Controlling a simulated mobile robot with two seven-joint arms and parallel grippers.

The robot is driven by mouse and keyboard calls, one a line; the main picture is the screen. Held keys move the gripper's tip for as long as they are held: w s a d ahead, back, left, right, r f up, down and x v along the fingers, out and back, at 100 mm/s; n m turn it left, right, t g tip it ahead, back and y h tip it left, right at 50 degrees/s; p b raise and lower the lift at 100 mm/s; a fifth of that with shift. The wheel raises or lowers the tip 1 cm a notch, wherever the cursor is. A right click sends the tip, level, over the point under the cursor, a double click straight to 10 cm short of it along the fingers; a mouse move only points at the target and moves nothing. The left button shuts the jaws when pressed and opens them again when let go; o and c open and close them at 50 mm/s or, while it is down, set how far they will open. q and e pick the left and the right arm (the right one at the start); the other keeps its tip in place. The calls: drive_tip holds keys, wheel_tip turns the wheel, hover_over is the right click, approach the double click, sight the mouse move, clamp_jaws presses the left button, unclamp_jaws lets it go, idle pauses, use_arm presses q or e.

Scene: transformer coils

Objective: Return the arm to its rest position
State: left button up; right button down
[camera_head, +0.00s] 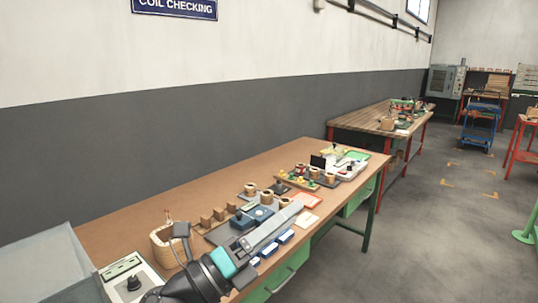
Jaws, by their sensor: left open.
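My left gripper (240,220) shows at the bottom left, its dark body reaching in from the lower edge over the near end of the brown-topped bench (205,183). It is open. One grey finger stands beside a tan container (160,247) and overlaps it in the picture; I cannot tell whether they touch. A long grey part with a teal section reaches right, over the blue items on the bench. Nothing shows held. My right gripper is not in view.
A grey panel with a black knob (134,282) is at lower left. A second bench (362,118) stands beyond. The right floor has clear room.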

use_arm(q)
drive_tip(key=w+a+f+n+t+y, duration=0.1)
drive_tip(key=a+f+n+t+y, duration=0.2)
drive_tip(key=a+n+y, duration=0.5)
drive_tip(key=w+a+f+n+t+y, duration=0.1)
drive_tip(key=a+f+n+t+y, duration=0.3)
drive_tip(key=n, duration=0.8)
drive_tip(key=s+a+f+n+g+y, duration=0.2)
drive_tip(key=s+f+n+g+y, duration=0.15)
drive_tip(key=f, duration=0.25)
drive_tip(key=s+a+f+n+g+y, duration=0.2)
drive_tip(key=a+f+n+y, duration=0.15)
drive_tip(key=f, duration=0.25)
drive_tip(key=s+f+n+g+h, duration=0.1)
drive_tip(key=s+f+n+g, duration=0.2)
drive_tip(key=s+f+g, duration=0.5)
drive_tip(key=s+f+n+g, duration=0.2)
drive_tip(key=s+f+n, duration=0.2)
drive_tip(key=s, duration=0.8)
wheel_tip(320, 180, down, 22)
drive_tip(key=s+g, duration=0.1)
drive_tip(key=g, duration=0.1)
drive_tip(key=s+a+f, duration=0.1)
drive_tip(key=s+f, duration=0.6)
drive_tip(key=s, duration=0.1)
drive_tip(key=s+a+f, duration=0.2)
drive_tip(key=s+f, duration=0.5)
drive_tip(key=s, duration=0.1)
drive_tip(key=shift+a+m+g, duration=0.3)
drive_tip(key=shift+g, duration=0.15)
